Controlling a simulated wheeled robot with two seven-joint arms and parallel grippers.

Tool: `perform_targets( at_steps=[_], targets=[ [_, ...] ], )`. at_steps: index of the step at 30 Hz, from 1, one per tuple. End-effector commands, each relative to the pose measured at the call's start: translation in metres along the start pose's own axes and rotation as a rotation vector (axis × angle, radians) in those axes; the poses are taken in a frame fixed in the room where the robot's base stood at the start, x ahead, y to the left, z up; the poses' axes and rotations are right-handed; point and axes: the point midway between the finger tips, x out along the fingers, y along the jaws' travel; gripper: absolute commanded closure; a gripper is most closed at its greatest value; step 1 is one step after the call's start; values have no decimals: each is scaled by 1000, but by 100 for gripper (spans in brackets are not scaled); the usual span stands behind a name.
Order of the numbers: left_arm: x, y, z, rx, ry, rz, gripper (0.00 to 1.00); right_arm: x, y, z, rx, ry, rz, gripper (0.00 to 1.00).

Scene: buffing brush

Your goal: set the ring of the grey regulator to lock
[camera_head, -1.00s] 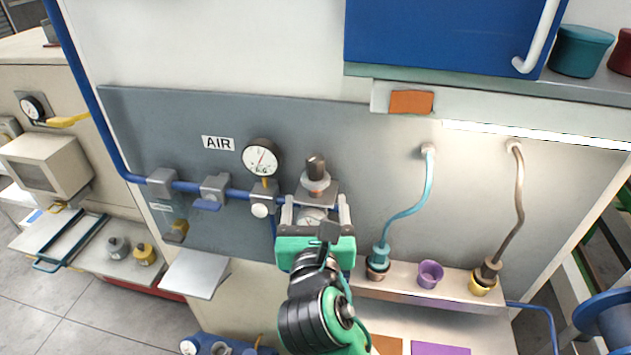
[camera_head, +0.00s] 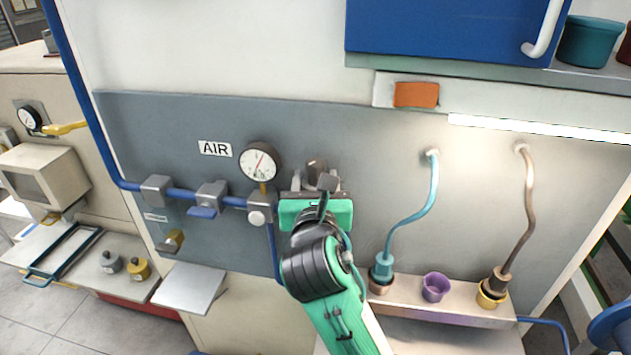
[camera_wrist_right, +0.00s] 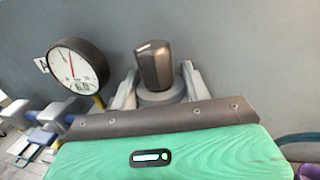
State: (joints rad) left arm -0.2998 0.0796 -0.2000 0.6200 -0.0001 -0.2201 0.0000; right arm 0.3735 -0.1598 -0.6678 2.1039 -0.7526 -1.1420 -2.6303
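The grey regulator stands on the blue air pipe right of the pressure gauge (camera_head: 261,162). Its dark knob (camera_wrist_right: 154,66) stands upright in the right wrist view, with the lighter grey ring (camera_wrist_right: 160,97) below it. In the head view the knob top (camera_head: 315,168) shows, but my right gripper hides the ring. My right gripper (camera_wrist_right: 160,82) has one finger on each side of the ring, and both look close against it. Its green body (camera_head: 316,210) is in front of the regulator's lower part. No lock mark is readable. My left gripper is out of view.
A grey panel with an AIR label (camera_head: 215,149) stands behind. Valve blocks (camera_head: 210,196) sit on the pipe to the left. To the right, a teal hose (camera_head: 428,200) and a brown hose (camera_head: 528,205) hang above a ledge with a purple cup (camera_head: 435,287).

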Motion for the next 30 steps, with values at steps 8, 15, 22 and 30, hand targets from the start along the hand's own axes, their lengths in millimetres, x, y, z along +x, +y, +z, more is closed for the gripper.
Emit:
perform_targets(
  at_steps=[8,15,22,30],
  targets=[
    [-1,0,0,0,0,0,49,0,0,-1,-1,0,0,93],
    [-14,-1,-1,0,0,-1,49,0,0,-14,-3,1,1,93],
    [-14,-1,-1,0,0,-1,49,0,0,-20,-1,3,0,93],
    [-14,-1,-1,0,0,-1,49,0,0,-21,-1,5,0,30]
  ],
)
